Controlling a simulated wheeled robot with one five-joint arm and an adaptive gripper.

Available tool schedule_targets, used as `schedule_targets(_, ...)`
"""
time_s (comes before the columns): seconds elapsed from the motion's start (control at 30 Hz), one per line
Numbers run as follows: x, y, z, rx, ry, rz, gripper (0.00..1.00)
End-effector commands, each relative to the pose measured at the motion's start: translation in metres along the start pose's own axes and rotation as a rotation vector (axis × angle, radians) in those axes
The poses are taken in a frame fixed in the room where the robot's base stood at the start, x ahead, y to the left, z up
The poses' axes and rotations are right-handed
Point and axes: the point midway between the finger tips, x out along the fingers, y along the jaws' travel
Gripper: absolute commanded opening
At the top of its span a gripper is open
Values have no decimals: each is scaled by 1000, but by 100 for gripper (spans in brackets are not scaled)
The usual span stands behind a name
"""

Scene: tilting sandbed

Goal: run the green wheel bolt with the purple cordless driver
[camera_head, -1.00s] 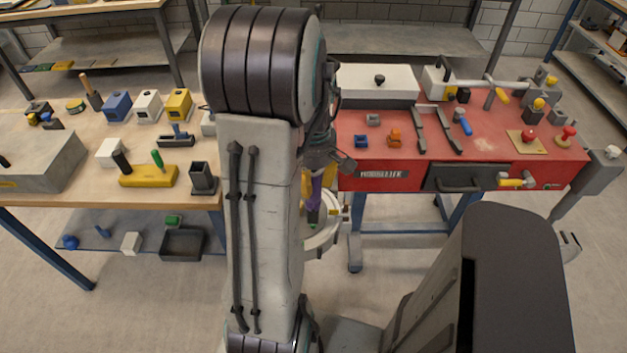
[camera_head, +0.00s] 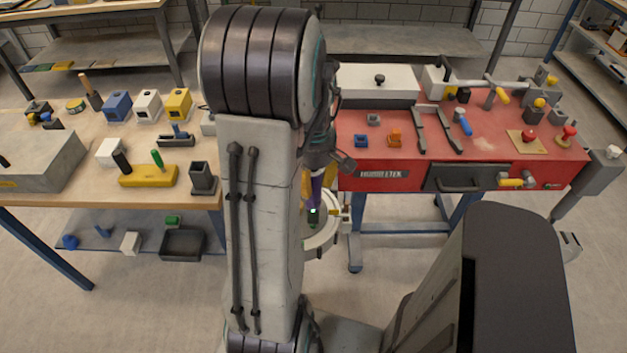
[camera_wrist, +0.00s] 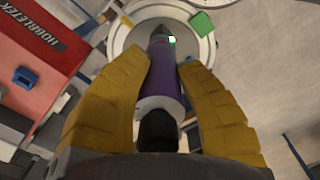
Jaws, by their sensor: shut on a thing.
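My gripper (camera_wrist: 165,98) is shut on the purple cordless driver (camera_wrist: 164,80), with one yellow finger on each side. The driver also shows in the head view (camera_head: 317,190), partly behind my arm. Its dark nose points at the pale round wheel (camera_wrist: 121,36), also in the head view (camera_head: 327,238). A small green and white spot (camera_wrist: 172,40) shows beside the nose; I cannot tell whether it is the green bolt or whether the nose touches it. A larger green piece (camera_wrist: 202,23) overlaps the wheel's rim.
The wooden table (camera_head: 70,188) with coloured blocks stands at left. Open floor (camera_head: 400,270) lies below the red bench. My arm hides part of the wheel in the head view.

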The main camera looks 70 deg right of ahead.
Motion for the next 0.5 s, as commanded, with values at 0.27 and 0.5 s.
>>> schedule_targets(0.27,-14,0,0,0,-1,-2,0)
schedule_targets(0.5,-31,1,0,0,0,0,0)
